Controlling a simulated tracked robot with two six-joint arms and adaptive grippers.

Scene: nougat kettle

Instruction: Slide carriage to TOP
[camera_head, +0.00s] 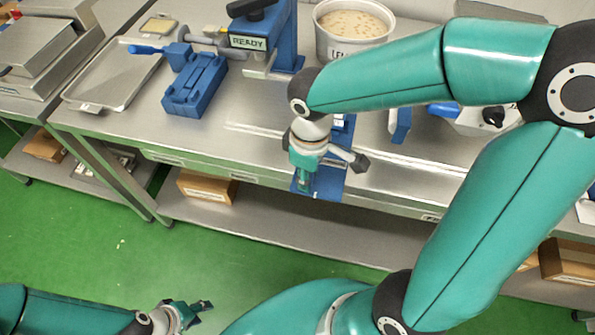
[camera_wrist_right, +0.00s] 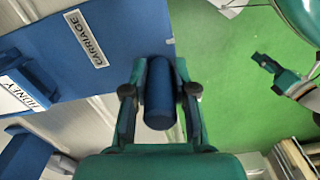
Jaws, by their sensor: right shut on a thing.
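The carriage is a blue plate (camera_wrist_right: 105,45) with a white CARRIAGE label in the right wrist view. A dark blue cylindrical handle (camera_wrist_right: 159,90) stands at its edge. My right gripper (camera_wrist_right: 160,95) is shut on this handle, one finger on each side. In the head view my right gripper (camera_head: 304,182) is at the bench's front edge, pointing down, and part of the blue carriage (camera_head: 330,182) shows beside it. The wrist and forearm hide most of the carriage and its track. My left gripper (camera_head: 192,312) is low at the bottom left, over the floor, empty, its fingers apart.
A pot of pale mix (camera_head: 350,28) and a blue press with a READY sign (camera_head: 249,43) stand behind. A blue block fixture (camera_head: 195,85) and a metal tray (camera_head: 115,75) are on the left. A cardboard box (camera_head: 207,188) sits on the lower shelf.

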